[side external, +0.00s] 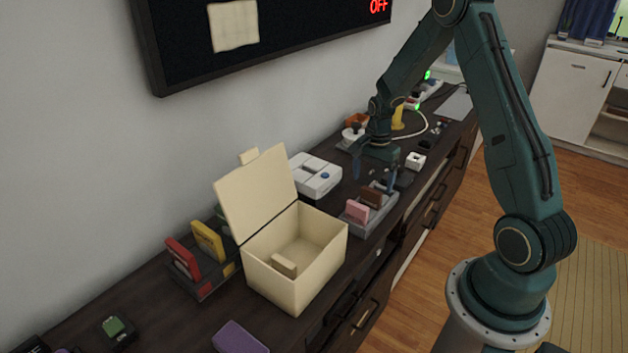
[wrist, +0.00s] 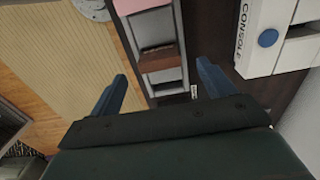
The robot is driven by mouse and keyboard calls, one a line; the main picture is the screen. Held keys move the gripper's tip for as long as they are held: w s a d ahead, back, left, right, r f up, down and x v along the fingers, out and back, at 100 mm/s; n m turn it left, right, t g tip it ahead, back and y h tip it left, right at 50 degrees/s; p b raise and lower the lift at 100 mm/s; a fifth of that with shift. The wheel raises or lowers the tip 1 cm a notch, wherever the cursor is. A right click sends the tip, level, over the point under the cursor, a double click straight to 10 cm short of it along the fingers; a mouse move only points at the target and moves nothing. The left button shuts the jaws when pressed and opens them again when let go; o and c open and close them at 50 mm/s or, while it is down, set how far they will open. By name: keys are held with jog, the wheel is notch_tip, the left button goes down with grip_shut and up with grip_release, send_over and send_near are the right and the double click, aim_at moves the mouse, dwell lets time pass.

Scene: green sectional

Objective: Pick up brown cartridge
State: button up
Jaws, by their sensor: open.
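The brown cartridge (side external: 371,197) stands in a slot of a grey holder (side external: 354,229), behind a pink cartridge (side external: 357,212). In the wrist view the brown cartridge (wrist: 158,59) shows as a narrow brown strip in the grey holder (wrist: 168,76), between the two finger directions. My gripper (side external: 374,175) is open and empty, with blue fingers pointing down, close to the holder's far end. In the wrist view my gripper (wrist: 161,72) has its fingers spread on either side of the holder. Whether a finger touches anything, I cannot tell.
A white console (side external: 316,175) sits left of the holder. An open cream box (side external: 297,272) with a raised lid stands nearer the camera. Red (side external: 183,259) and yellow (side external: 208,241) cartridges stand in another holder. The shelf's front edge runs close beside the grey holder.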

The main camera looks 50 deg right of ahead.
aim_at(372, 190)
jog(key=shift+d+f, duration=0.1)
jog(key=shift+f, duration=2.4)
jog(key=c, duration=1.1)
jog(key=shift+o, duration=0.2)
jog(key=shift+r, duration=0.2)
notch_tip(372, 190, up, 20)
jog(key=shift+f, duration=0.15)
